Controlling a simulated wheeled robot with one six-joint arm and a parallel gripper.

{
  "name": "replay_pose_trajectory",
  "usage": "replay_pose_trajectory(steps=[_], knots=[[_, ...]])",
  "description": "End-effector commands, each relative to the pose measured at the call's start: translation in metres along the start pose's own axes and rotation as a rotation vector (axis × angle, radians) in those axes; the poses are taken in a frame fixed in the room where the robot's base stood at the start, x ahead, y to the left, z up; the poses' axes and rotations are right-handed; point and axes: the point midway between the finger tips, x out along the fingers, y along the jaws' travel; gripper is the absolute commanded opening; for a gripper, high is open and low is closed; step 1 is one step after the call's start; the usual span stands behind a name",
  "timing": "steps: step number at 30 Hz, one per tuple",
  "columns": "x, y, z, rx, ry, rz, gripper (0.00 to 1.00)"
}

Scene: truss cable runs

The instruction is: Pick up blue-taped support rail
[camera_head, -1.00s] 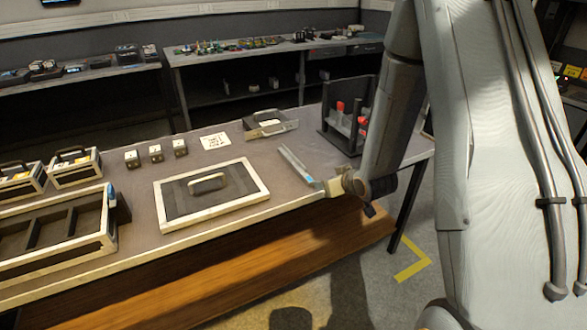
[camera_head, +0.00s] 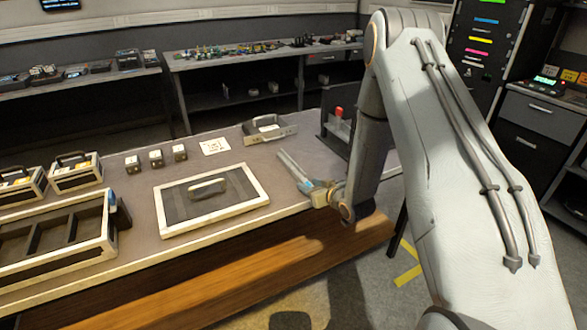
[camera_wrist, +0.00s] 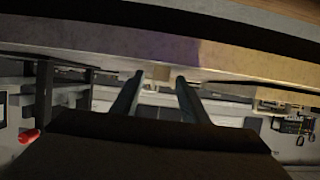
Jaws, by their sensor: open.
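The support rail (camera_head: 291,167) is a thin grey bar lying on the right part of the table, with blue tape (camera_head: 306,185) around its near end. My gripper (camera_head: 314,190) is low at the table's front edge, right by the taped end. In the wrist view my gripper's two dark fingers (camera_wrist: 157,78) stand apart, open. A small pale block shows between their tips; I cannot tell whether it is part of the rail. In the head view my gripper partly covers the rail's near end, so contact is unclear.
A framed panel with a handle (camera_head: 240,209) lies left of the rail. A grey tray (camera_head: 285,132) is behind it, and a dark rack (camera_head: 333,138) with a red-topped item stands to the right. Small cubes (camera_head: 156,159) and a divided case (camera_head: 60,262) are further left.

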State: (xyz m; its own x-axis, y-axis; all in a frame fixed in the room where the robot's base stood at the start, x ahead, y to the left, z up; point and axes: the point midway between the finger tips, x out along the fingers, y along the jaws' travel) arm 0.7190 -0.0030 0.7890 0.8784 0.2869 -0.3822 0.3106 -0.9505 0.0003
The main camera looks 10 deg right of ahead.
Motion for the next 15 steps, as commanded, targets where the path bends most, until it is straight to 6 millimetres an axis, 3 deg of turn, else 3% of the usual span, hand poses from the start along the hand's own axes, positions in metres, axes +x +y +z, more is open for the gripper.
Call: replay_pose_trajectory(steps=[10, 15], knots=[[0.0083, 0.0, 0.0007, 0.001, -0.001, 0.001, 0.39], [0.0082, 0.0, 0.0006, 0.001, -0.001, 0.001, 0.1]])
